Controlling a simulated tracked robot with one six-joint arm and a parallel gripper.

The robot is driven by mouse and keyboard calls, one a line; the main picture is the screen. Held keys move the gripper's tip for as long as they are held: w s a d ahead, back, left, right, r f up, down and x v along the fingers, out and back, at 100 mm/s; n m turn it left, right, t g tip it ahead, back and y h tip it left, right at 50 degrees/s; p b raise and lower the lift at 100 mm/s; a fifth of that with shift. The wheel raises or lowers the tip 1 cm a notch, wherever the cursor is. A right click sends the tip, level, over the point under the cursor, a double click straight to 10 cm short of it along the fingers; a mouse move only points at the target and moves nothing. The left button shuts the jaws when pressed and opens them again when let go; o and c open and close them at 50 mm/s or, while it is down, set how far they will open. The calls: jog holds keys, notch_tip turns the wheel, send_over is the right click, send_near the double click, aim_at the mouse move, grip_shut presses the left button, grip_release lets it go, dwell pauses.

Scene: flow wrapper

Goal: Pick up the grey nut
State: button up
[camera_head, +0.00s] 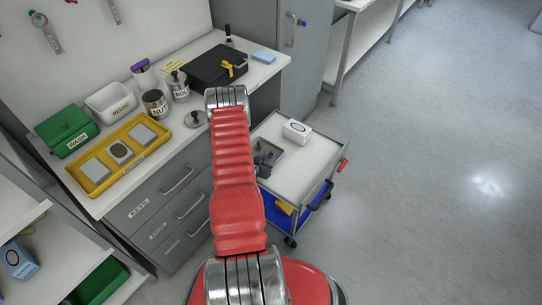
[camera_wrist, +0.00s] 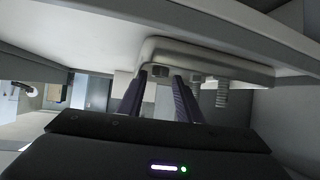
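The wrist view looks tilted or upside down, with a shallow grey tray (camera_wrist: 255,72) along the top. A small grey nut (camera_wrist: 160,70) is in the tray, between the tips of my purple fingers. A second small grey nut-like piece (camera_wrist: 197,78) is just right of the right finger. My gripper (camera_wrist: 160,82) is open, with a gap between the fingers; I cannot tell whether either touches the nut. In the head view my gripper (camera_head: 265,160) is low over the trolley's tray, partly behind my red arm, and the nuts cannot be made out.
A threaded piece (camera_wrist: 222,95) shows right of the fingers. Floor at right is clear.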

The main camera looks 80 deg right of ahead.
jog(key=shift+x, duration=0.75)
jog(key=shift+c, duration=0.3)
jog(key=shift+a+f, duration=0.1)
grip_shut()
